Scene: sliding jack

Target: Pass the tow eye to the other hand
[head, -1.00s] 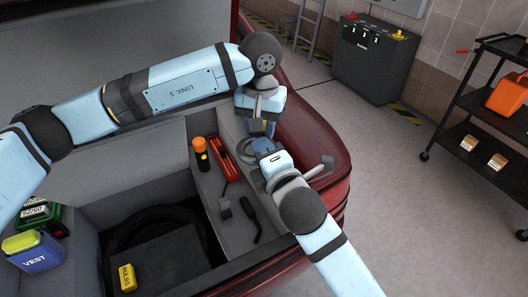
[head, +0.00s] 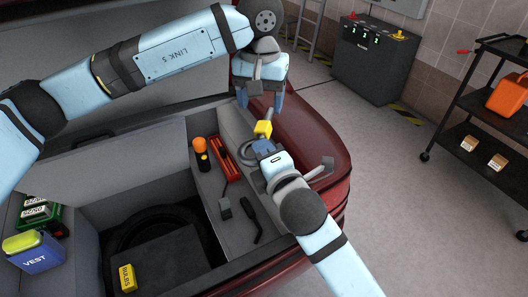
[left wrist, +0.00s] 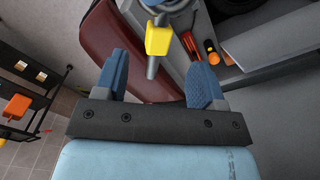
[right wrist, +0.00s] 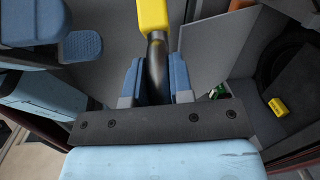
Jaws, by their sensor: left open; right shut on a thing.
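The tow eye, with a yellow block end (head: 263,128) and a dark shaft, is in my right gripper (head: 263,146). In the right wrist view the fingers close on its dark shaft (right wrist: 157,70), and the yellow end (right wrist: 153,16) sticks out beyond them. My left gripper (head: 260,101) is open and empty just above the yellow end, apart from it. In the left wrist view the yellow end (left wrist: 159,37) lies ahead of the spread fingers (left wrist: 160,78).
Below is the open car boot with a red tray (head: 222,160), an orange-topped torch (head: 201,152) and a dark tool (head: 250,218). The red bumper (head: 310,140) curves around the right. A vest pack (head: 37,258) and a yellow bulb box (head: 127,278) lie left.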

